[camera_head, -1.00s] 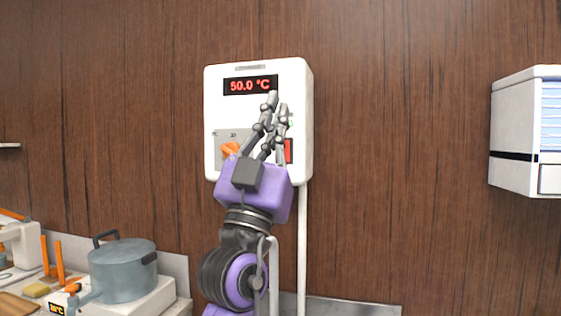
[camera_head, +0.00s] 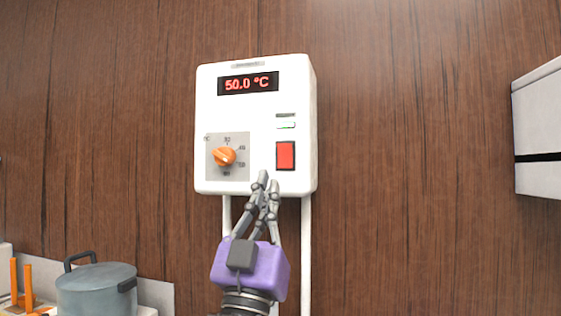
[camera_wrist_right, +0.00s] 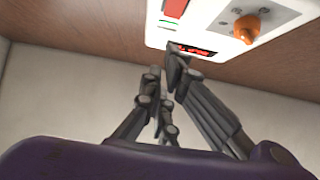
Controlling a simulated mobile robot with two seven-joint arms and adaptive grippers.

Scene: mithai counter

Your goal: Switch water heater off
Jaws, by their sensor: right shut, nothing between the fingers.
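The white water heater (camera_head: 255,105) hangs on the wood-panelled wall. Its display (camera_head: 248,83) reads 50.0 °C in red. The red rocker switch (camera_head: 285,155) is at its lower right. The orange dial (camera_head: 223,157) is at its lower left. My right gripper (camera_head: 268,183) is shut and empty, pointing up at the heater's bottom edge, a little below and left of the switch. In the right wrist view the shut fingers (camera_wrist_right: 173,55) show in front of the heater (camera_wrist_right: 215,25), with the orange dial (camera_wrist_right: 247,29) to their right. My left gripper is not in view.
A grey pot (camera_head: 96,290) stands at the lower left. A white box (camera_head: 538,125) is on the wall at the right edge. Two pale pipes (camera_head: 306,255) run down from the heater. The wall around the heater is otherwise clear.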

